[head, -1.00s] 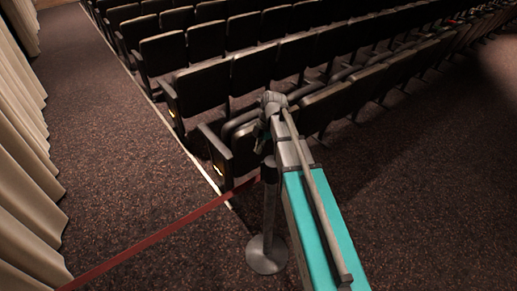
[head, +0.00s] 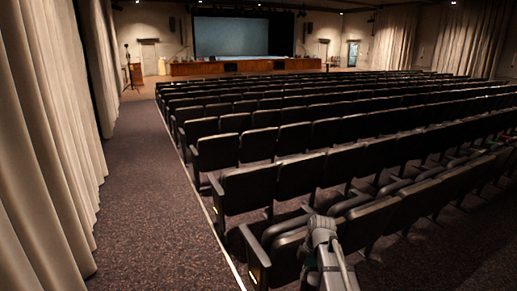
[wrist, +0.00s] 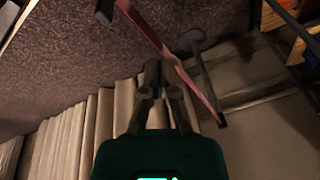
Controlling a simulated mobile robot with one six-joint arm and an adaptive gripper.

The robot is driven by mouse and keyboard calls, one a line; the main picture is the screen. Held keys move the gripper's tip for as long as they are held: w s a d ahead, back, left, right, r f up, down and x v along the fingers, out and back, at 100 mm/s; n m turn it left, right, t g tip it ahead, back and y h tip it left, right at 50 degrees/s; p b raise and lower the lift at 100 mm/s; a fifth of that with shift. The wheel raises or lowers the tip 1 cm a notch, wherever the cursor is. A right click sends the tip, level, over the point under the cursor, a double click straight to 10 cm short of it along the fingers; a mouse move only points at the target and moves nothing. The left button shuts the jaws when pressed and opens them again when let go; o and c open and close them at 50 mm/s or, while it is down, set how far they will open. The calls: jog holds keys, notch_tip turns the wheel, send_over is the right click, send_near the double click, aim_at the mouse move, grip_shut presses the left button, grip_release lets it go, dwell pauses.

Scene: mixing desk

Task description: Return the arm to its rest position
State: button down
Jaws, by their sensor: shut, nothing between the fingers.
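My arm (head: 325,250) shows at the bottom of the head view, right of the middle, in front of the dark seats. Its far end bends at a grey joint, and the gripper itself is mostly hidden there. In the wrist view my gripper (wrist: 160,78) is in the middle, with its two fingers together and nothing seen between them.
Rows of dark seats (head: 250,188) fill the middle and right. A carpeted aisle (head: 150,200) runs free on the left beside pale curtains (head: 50,130). A stage screen (head: 230,37) stands far off. The wrist view shows a red barrier belt (wrist: 150,32).

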jog(key=s+d+f+m+t+h+b, duration=0.1)
jog(key=s+d+f+m+h+b, duration=0.1)
jog(key=s+m, duration=0.8)
jog(key=f+m, duration=0.1)
jog(key=m, duration=0.6)
jog(key=shift+s+h, duration=0.25)
jog(key=shift+h, duration=0.05)
